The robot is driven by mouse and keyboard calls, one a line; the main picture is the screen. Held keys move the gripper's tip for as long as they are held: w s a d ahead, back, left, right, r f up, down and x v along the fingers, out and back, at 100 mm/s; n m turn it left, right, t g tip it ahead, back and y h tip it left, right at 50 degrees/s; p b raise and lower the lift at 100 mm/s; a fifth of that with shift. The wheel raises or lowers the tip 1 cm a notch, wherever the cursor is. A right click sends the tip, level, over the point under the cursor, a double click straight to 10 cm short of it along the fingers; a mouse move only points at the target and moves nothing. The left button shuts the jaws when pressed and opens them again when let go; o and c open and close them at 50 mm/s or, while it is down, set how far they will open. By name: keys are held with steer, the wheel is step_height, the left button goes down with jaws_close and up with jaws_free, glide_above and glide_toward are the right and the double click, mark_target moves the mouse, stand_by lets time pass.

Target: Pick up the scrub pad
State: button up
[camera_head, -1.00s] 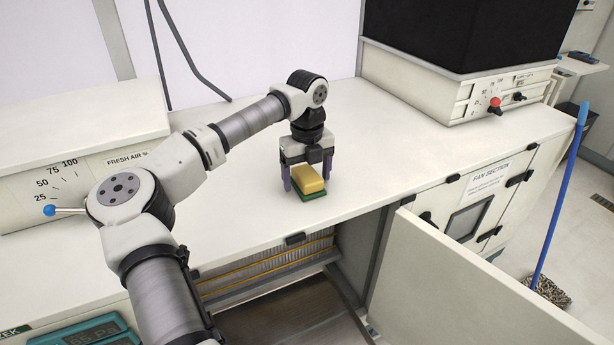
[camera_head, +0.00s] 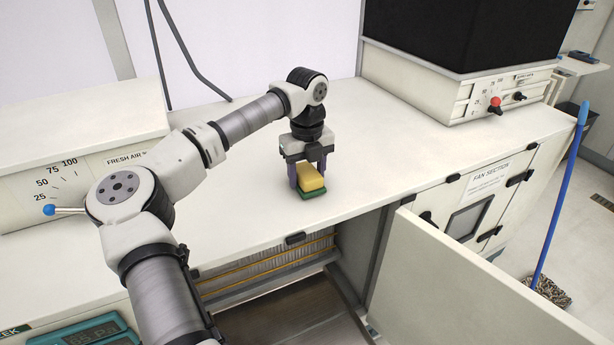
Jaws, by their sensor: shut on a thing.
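The scrub pad (camera_head: 311,180) is a yellow sponge block with a green layer underneath. It is at the front middle of the white cabinet top, close to the front edge. My gripper (camera_head: 308,181) points straight down over it, with its purple fingers closed against the pad's two sides. The back of the pad is hidden by the gripper. I cannot tell whether the pad's green underside still touches the surface.
The white top (camera_head: 400,150) is clear around the pad. An open cabinet door (camera_head: 455,285) sticks out in front, beside an open compartment (camera_head: 290,318). A control box (camera_head: 470,95) stands at the back right. A blue-handled mop (camera_head: 556,200) leans at the right.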

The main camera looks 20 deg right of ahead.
mark_target(307, 171)
step_height(307, 171, up, 19)
steer(key=b, duration=0.2)
steer(key=shift+r+b, duration=0.2)
steer(key=shift+b, duration=0.2)
steer(key=o, duration=0.4)
steer(key=shift+c, duration=1.3)
steer(key=shift+f, duration=0.1)
